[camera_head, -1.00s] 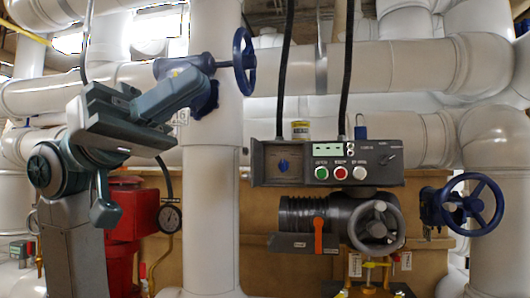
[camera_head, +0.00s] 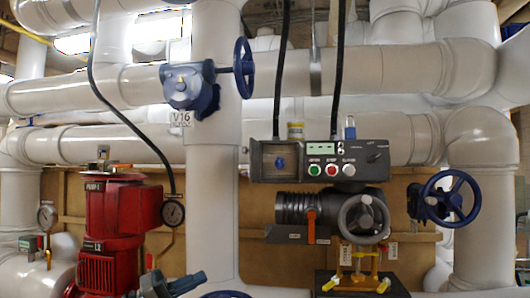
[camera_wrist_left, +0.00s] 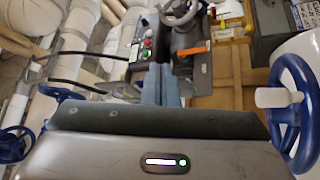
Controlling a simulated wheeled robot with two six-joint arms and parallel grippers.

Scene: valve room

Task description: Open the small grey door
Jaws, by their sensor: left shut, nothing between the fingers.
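The small grey door (camera_head: 281,162) appears to be the square grey panel with a blue piece in its middle, at the left end of the grey control box (camera_head: 372,158). It looks closed, though I cannot be sure. In the left wrist view the control box (camera_wrist_left: 143,45) is beyond my fingers. My left gripper (camera_head: 192,282) shows at the bottom edge of the head view, below and left of the box and apart from it. In the left wrist view its fingers (camera_wrist_left: 162,82) are together and empty. My right gripper is in neither view.
A dark valve body with a grey handwheel (camera_head: 363,218) and orange lever (camera_head: 311,226) sits under the box. Blue handwheels stand at right (camera_head: 451,198) and above (camera_head: 243,67). A red pump (camera_head: 113,220) stands at left. Black cables hang above the box.

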